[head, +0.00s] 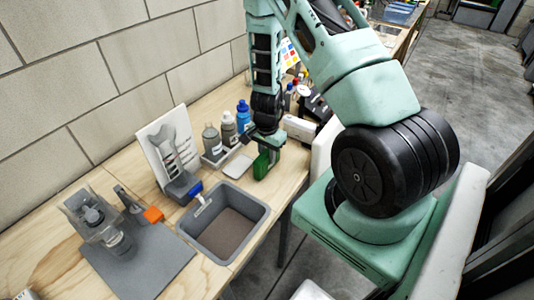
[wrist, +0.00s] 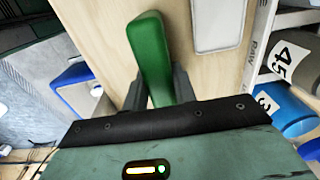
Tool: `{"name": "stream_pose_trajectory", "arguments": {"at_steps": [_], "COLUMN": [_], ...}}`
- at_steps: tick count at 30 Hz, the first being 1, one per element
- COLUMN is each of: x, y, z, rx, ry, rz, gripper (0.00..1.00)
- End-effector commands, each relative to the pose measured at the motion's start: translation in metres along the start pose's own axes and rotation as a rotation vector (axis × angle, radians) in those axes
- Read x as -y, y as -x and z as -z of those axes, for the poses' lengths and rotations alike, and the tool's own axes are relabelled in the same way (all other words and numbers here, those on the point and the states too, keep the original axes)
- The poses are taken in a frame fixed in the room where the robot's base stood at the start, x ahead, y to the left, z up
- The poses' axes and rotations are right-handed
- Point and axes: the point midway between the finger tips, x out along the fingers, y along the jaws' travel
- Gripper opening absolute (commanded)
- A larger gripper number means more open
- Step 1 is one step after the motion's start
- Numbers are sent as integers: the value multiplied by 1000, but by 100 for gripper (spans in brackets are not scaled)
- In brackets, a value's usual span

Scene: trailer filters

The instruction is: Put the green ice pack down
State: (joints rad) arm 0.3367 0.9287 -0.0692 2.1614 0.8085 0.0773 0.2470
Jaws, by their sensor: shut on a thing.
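The green ice pack (head: 261,165) is upright between the fingers of my gripper (head: 268,148), low over the wooden bench (head: 290,180). In the wrist view the green ice pack (wrist: 149,50) sticks out past the fingertips of my gripper (wrist: 160,90), which are shut on it. I cannot tell whether its lower end touches the bench.
A grey bin (head: 262,213) stands in front of the pack, to its left. A flat white pad (head: 238,166) lies close beside it. Bottles, one of them blue (head: 243,115), stand behind. A grey mat (head: 150,262) with a device lies at left.

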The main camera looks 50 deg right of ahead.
Motion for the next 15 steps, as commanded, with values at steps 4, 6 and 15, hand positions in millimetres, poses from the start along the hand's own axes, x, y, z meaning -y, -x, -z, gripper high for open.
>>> {"name": "stream_pose_trajectory", "arguments": {"at_steps": [4,6,15], "x": [0,0,0], "y": [-1,-1,-4], "z": [0,0,0], "rx": [-1,-1,-1], "ry": [0,0,0], "rz": [1,1,1], "gripper": [0,0,49]}}
